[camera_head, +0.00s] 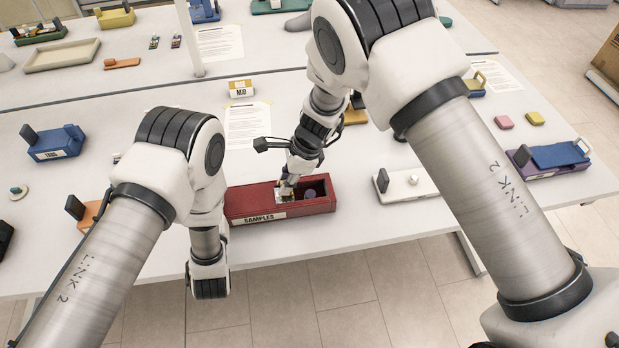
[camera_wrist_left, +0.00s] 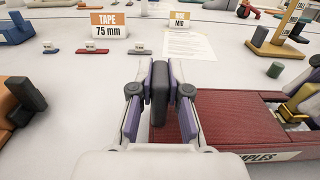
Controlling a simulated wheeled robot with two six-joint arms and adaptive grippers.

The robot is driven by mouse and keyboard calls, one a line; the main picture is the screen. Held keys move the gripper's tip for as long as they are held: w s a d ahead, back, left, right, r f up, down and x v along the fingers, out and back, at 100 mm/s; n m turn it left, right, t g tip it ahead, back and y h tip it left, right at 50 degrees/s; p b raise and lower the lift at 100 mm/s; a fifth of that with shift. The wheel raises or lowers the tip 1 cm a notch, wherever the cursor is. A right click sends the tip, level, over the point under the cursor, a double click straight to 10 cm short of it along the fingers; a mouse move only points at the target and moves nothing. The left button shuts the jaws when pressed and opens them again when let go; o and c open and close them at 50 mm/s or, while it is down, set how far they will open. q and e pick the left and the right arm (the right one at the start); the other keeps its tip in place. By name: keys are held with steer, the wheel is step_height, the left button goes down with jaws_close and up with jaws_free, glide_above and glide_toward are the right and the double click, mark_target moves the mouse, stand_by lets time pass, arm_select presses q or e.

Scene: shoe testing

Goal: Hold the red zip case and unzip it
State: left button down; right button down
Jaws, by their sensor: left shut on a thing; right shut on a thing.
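The red zip case (camera_head: 250,201), labelled SAMPLES, lies near the front edge of the table. Its left part is covered in red; its right part is open, showing a dark inside with a round greyish thing. My right gripper (camera_head: 287,188) points down at the case top, shut on the slider at the edge of the opening; the slider is mostly hidden by the fingers. In the left wrist view the red case (camera_wrist_left: 235,118) is at the right. My left gripper (camera_wrist_left: 160,78) is shut on the dark upright tab (camera_wrist_left: 159,95) at the case's left end. My left arm hides this in the head view.
A white case (camera_head: 408,186) lies to the right, with a purple and blue case (camera_head: 556,157) beyond it. A blue case (camera_head: 55,142) and an orange one (camera_head: 92,214) are at the left. A paper sheet (camera_head: 246,126) lies behind the red case.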

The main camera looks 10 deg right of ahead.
steer(key=shift+a, duration=0.55)
steer(key=c, duration=1.1)
jaws_free()
steer(key=v, duration=1.2)
steer(key=shift+d, duration=0.1)
